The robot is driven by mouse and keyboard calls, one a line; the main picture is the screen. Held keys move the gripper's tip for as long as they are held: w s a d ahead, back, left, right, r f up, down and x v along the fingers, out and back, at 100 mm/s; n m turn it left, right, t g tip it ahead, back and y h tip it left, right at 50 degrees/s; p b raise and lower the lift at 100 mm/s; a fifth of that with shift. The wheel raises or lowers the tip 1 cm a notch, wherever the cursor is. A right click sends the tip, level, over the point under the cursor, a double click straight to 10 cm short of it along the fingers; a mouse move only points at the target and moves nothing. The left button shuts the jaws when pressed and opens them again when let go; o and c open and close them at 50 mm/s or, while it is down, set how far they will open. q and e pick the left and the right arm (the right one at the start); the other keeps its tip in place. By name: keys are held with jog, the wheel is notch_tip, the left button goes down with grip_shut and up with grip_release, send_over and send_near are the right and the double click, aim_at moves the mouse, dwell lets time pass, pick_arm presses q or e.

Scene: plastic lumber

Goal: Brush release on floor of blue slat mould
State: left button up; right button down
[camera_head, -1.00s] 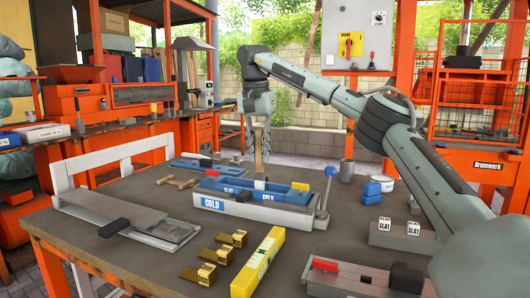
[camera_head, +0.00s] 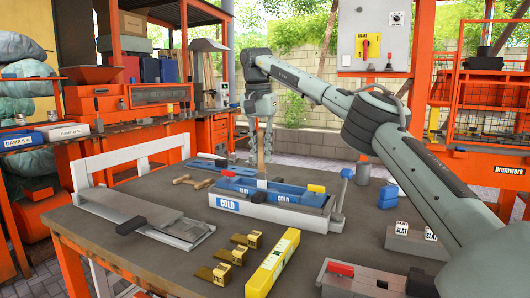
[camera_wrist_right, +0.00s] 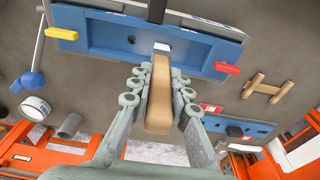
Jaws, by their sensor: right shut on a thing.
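The blue slat mould (camera_head: 290,191) lies in a pale cradle marked COLD (camera_head: 229,205) on the table. In the right wrist view the mould (camera_wrist_right: 105,32) spans the top, with a yellow piece (camera_wrist_right: 61,33) by its left end and a red piece (camera_wrist_right: 227,68) by its right. My right gripper (camera_head: 263,143) is above the mould, shut on the wooden handle of a brush (camera_head: 261,158). The brush (camera_wrist_right: 159,95) points into the mould, its pale head at the blue surface. I cannot tell whether the bristles touch. My left gripper is not in view.
A blue-knobbed lever (camera_head: 347,174) stands at the cradle's right end. Another blue mould (camera_head: 205,166) and a wooden-handled tool (camera_head: 194,181) lie behind and left. Grey SLAT-marked blocks (camera_head: 412,242) sit right.

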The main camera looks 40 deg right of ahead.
jog(key=w, duration=0.1)
jog(key=w+a, duration=0.1)
jog(key=shift+w+a, duration=0.25)
jog(key=shift+w, duration=0.1)
jog(key=shift+r, duration=0.2)
jog(key=shift+r, duration=0.45)
dwell(0.3)
